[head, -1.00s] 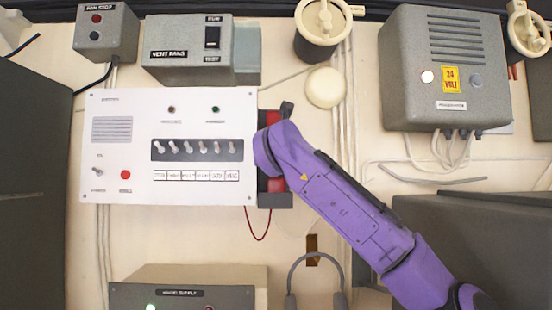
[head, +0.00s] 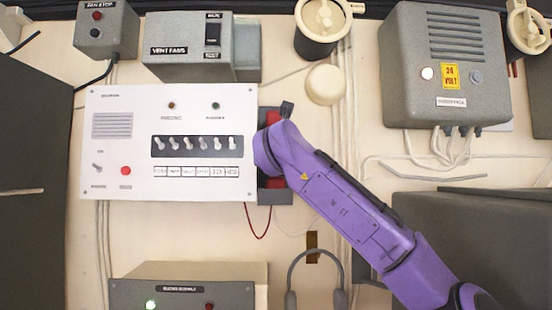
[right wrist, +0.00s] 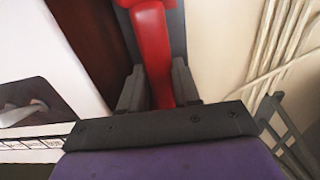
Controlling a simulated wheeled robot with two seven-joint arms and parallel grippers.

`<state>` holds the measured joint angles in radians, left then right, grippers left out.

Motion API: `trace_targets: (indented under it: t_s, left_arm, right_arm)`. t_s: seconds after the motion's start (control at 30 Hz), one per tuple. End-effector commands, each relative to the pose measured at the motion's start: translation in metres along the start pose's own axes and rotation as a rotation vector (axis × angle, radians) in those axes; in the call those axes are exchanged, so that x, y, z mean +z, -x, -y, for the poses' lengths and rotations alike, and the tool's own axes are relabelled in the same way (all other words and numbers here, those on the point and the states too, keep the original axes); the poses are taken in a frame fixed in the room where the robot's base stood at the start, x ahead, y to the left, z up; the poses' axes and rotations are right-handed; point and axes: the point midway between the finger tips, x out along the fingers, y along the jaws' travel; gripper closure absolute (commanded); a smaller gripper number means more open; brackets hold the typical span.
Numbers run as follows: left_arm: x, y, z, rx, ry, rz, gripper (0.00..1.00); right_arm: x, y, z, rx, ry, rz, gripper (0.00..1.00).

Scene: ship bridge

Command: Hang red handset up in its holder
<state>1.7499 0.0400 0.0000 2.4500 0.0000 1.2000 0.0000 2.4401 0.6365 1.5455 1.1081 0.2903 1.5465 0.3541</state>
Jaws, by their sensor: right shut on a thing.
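The red handset (head: 274,118) stands upright at the right side of the white switch panel, its middle hidden behind my right arm in the head view. A dark holder (head: 275,198) shows behind and below it, with a dark clip at the top. In the right wrist view the handset (right wrist: 152,45) runs between the two grey fingers of my right gripper (right wrist: 157,88), which is shut on it. The dark backing of the holder (right wrist: 178,40) lies behind the handset. I cannot tell whether the handset is fully seated. My left gripper is not in view.
The white switch panel (head: 120,190) is close on the left of the handset. A thin red cord (head: 258,236) hangs below. A round cream cap (head: 325,85), pipes and a grey box (head: 445,70) are on the right. A headset (head: 312,262) is lower down.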

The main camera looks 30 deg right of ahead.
Motion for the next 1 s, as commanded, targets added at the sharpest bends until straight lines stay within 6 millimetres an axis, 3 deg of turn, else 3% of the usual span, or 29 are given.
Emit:
trace_targets:
  t_s: [1.0]
  left_arm:
    - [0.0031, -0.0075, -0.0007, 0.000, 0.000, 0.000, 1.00]
  right_arm:
    - [-0.0073, 0.0004, 0.0001, 0.000, 0.000, 0.002, 1.00]
